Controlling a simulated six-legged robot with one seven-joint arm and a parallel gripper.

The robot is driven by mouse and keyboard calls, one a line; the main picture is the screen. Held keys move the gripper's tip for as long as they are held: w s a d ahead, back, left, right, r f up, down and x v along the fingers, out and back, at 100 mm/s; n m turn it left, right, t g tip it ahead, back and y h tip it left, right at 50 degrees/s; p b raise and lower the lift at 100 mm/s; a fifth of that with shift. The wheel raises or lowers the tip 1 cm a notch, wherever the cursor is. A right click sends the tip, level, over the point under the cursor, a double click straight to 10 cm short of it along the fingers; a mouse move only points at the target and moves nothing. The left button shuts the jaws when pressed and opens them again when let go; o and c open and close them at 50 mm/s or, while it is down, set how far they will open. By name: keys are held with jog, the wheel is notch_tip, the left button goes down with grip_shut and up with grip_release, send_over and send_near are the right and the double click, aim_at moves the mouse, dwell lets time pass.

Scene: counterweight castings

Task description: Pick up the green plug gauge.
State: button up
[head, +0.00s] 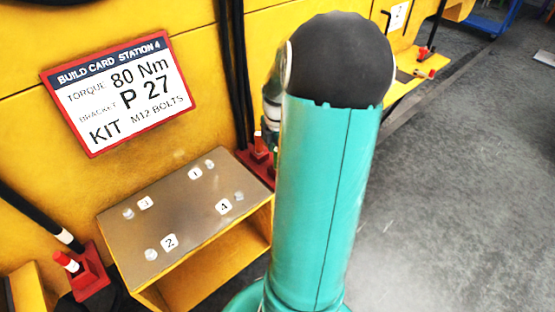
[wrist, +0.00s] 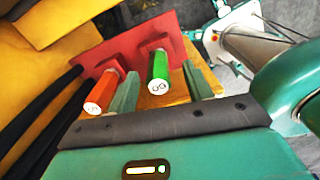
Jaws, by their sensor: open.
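The green plug gauge (wrist: 158,66) stands out of a red holder (wrist: 120,40) in the wrist view, its pale end marked with digits, facing the camera. My gripper (wrist: 160,74) is open, with one teal finger on each side of the green gauge in the picture. I cannot tell whether either finger touches it. An orange-red plug gauge (wrist: 104,88) stands in the same holder, just outside the left finger.
A brown plate (head: 185,215) with numbered labels lies on a yellow bracket. A build card (head: 120,92) hangs on the yellow wall. A red holder (head: 92,272) with a red-and-white plug stands at lower left. Grey floor (head: 455,180) is free at right.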

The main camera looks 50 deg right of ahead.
jog(key=shift+f, duration=1.4)
grip_shut()
jog(key=shift+r, duration=0.1)
jog(key=shift+w+r, duration=0.1)
jog(key=shift+r, duration=0.4)
notch_tip(320, 180, up, 2)
jog(key=shift+r, duration=0.15)
jog(key=s+a+r, duration=0.6)
jog(key=s+r, duration=0.3)
jog(key=s, duration=0.3)
jog(key=shift+s+a+r, duration=0.2)
jog(key=shift+s+r, duration=0.05)
jog(key=shift+s, duration=0.05)
